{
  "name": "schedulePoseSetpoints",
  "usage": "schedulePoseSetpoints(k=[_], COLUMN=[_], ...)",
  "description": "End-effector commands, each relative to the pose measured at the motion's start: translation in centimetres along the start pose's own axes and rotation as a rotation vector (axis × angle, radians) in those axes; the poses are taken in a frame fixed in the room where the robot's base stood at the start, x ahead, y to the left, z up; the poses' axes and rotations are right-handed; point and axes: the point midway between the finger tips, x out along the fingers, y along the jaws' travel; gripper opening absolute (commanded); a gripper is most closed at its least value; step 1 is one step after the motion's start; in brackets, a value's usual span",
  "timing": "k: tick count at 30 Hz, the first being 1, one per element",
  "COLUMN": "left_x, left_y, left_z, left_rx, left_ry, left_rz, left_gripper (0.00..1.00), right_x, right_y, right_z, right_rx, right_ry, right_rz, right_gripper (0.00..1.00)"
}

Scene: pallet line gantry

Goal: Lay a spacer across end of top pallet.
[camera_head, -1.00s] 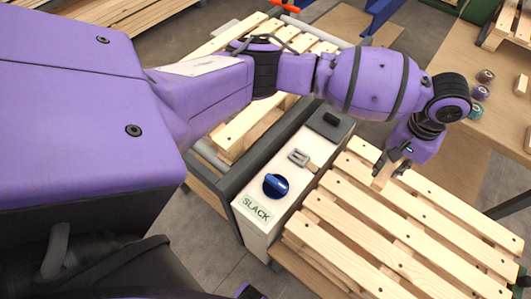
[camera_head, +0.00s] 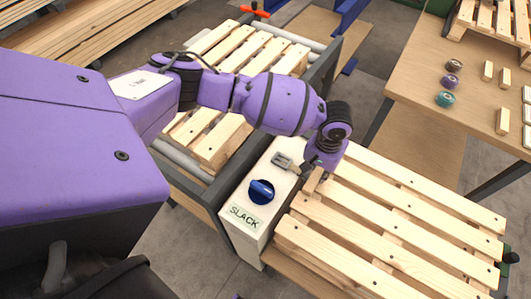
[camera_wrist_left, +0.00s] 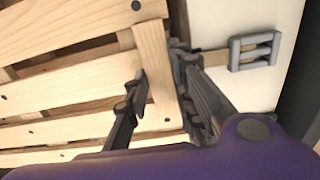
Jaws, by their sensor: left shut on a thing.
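The top pallet (camera_head: 392,222), of pale wooden slats, lies on the right side of the head view and fills the left of the left wrist view (camera_wrist_left: 65,38). My left gripper (camera_head: 312,182) is at the pallet's left end, beside the white control box. In the left wrist view the left gripper (camera_wrist_left: 157,88) is shut on a short pale wooden spacer (camera_wrist_left: 152,62). The spacer lies across the line of the slats, over their ends. I cannot tell whether it touches them. The right gripper is not in view.
The white box (camera_head: 248,240) labelled SLACK, with a blue knob (camera_head: 261,192) and a metal buckle (camera_head: 284,161), borders the pallet's left end. Loose wooden blocks (camera_head: 503,121) and strap rolls (camera_head: 445,98) lie on the table (camera_head: 415,90). Another pallet (camera_head: 215,135) is behind the dark rail.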

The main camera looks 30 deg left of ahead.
Motion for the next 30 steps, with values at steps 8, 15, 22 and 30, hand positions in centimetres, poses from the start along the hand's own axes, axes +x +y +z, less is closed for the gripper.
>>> schedulePoseSetpoints(k=[8, 15, 22, 30], left_x=[0.0, 0.2, 0.2, -1.4], left_y=[0.1, 0.1, 0.1, 0.1], left_z=[-0.2, -0.3, -0.3, -0.4], left_rx=[0.001, 0.000, 0.000, 0.000], left_ry=[0.005, 0.006, 0.006, 0.008], left_rz=[0.000, 0.000, 0.000, 0.001], left_gripper=[0.00, 0.37, 0.42, 0.42], right_x=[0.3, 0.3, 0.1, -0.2], right_y=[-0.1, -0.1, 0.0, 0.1], right_z=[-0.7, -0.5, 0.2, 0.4], right_rx=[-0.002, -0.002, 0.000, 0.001], right_ry=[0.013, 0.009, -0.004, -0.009], right_rz=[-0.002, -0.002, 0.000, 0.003], right_gripper=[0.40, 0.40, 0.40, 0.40])
